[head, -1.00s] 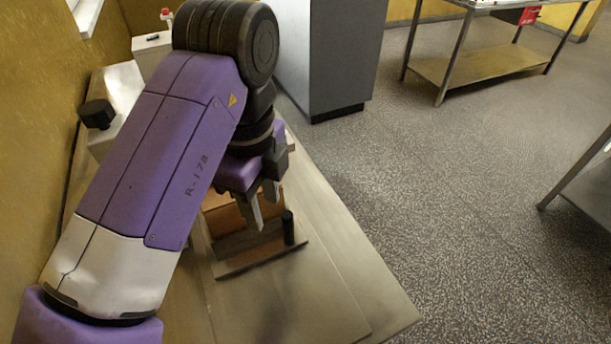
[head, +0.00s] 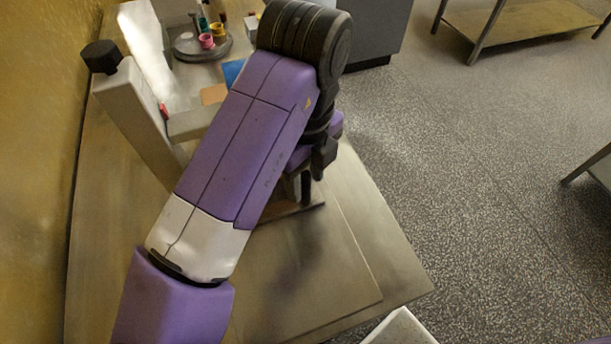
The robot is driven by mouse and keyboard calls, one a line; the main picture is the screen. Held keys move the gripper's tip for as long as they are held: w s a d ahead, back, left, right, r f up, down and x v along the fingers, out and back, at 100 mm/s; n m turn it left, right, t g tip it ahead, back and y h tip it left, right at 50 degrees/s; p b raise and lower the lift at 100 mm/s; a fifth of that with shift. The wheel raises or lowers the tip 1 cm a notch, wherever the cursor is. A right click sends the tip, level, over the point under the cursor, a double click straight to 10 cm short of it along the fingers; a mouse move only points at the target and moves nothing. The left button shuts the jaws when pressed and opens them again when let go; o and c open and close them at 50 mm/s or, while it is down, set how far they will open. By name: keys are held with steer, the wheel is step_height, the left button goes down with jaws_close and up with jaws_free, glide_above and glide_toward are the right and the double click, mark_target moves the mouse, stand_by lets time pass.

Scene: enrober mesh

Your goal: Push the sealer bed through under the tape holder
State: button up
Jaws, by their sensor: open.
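My gripper (head: 305,188) points down over the bench, right of my purple forearm. Its fingers are open but partly hidden by the wrist. A low brown and grey plate edge (head: 292,208), probably the sealer bed, shows beneath the gripper; most of it is behind my arm. I cannot tell whether the fingers touch it. A pale upright bracket with a black knob (head: 101,57) stands to the left, with a grey arm (head: 192,122) reaching right behind my forearm. It may be the tape holder; the space under its far end is hidden.
The bench top (head: 330,290) is bare in front, its right edge dropping to speckled floor. A round grey tray (head: 203,48) with small coloured pots stands at the back. A yellow wall (head: 40,170) runs close on the left. A white corner (head: 400,328) shows at bottom right.

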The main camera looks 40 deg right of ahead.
steer(key=shift+f, duration=0.15)
jaws_close()
stand_by(1.4)
